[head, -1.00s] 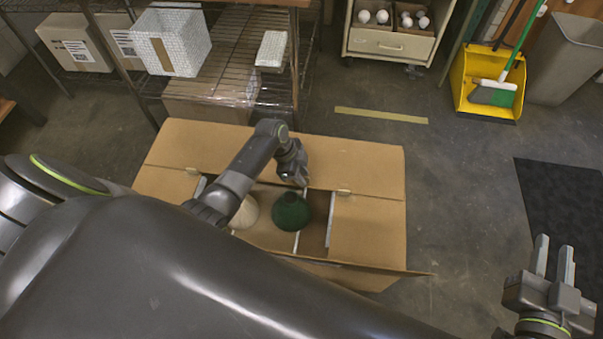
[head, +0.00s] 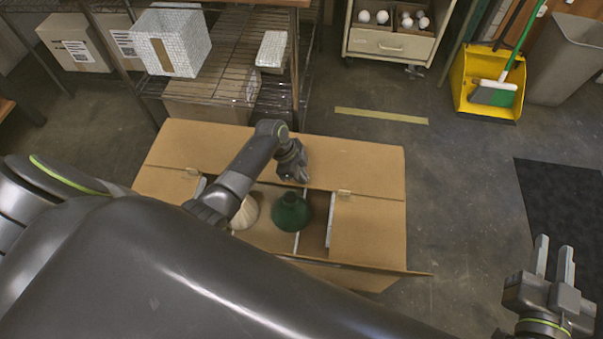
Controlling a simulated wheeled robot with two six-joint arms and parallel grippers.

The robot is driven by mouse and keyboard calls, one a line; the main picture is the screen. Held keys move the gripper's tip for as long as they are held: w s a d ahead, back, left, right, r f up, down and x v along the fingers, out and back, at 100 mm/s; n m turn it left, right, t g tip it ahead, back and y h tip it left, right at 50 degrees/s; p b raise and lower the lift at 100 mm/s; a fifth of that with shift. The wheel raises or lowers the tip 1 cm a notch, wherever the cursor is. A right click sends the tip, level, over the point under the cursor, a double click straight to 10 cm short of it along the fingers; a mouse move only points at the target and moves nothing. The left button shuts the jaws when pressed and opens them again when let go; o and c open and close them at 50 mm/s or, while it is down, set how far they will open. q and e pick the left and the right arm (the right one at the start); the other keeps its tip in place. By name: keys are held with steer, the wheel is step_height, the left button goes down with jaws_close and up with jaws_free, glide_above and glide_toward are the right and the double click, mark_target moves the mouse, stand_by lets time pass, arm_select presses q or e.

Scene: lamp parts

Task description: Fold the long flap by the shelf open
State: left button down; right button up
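The cardboard box (head: 262,236) stands open on the floor, partly hidden by my own body and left arm. Its long flap by the shelf (head: 360,167) is folded outward, spread from the box's far edge toward the wire shelf. My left gripper (head: 292,179) points down over this flap's inner edge, near the opening. Its fingers are small and dark, and I cannot tell whether they are apart or touch the cardboard. My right gripper (head: 554,262) is at the lower right, away from the box, open and empty.
A green lampshade (head: 291,212) and a cream one (head: 245,213) sit inside the divided box. The right short flap (head: 368,228) and near long flap (head: 350,276) lie outward. The wire shelf (head: 230,55) stands just behind the box.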

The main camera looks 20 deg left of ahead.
arm_select(q)
steer(key=shift+r, duration=0.1)
arm_select(e)
steer(key=shift+f, duration=0.1)
stand_by(0.7)
